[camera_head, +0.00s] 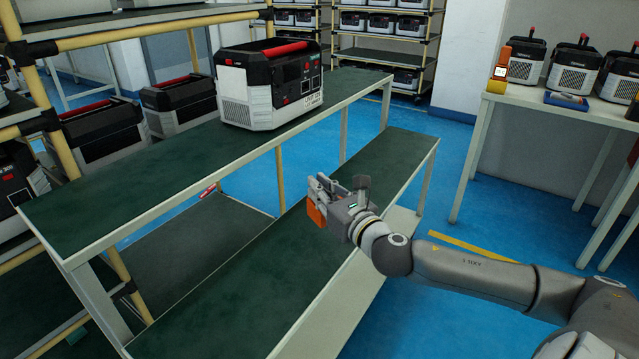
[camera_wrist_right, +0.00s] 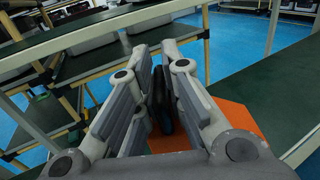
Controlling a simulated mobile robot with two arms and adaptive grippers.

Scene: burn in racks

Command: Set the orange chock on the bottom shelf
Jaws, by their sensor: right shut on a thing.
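The orange chock (camera_head: 316,213) is in my right gripper (camera_head: 325,196), hanging just below the fingers in the head view. In the right wrist view the chock (camera_wrist_right: 240,117) shows as an orange patch beside and behind the nearly closed fingers (camera_wrist_right: 160,85); much of it is hidden by them. The gripper is over the green lower shelf (camera_head: 240,300) of the two-level bench, below the height of the upper shelf (camera_head: 170,180). The gap between chock and shelf is hard to judge. My left gripper is not in view.
A grey power unit with a red handle (camera_head: 270,85) stands on the upper shelf. The lower shelf is bare on both sides of my gripper. A white table (camera_head: 560,105) with several units and a small orange device (camera_head: 498,80) stands at the right.

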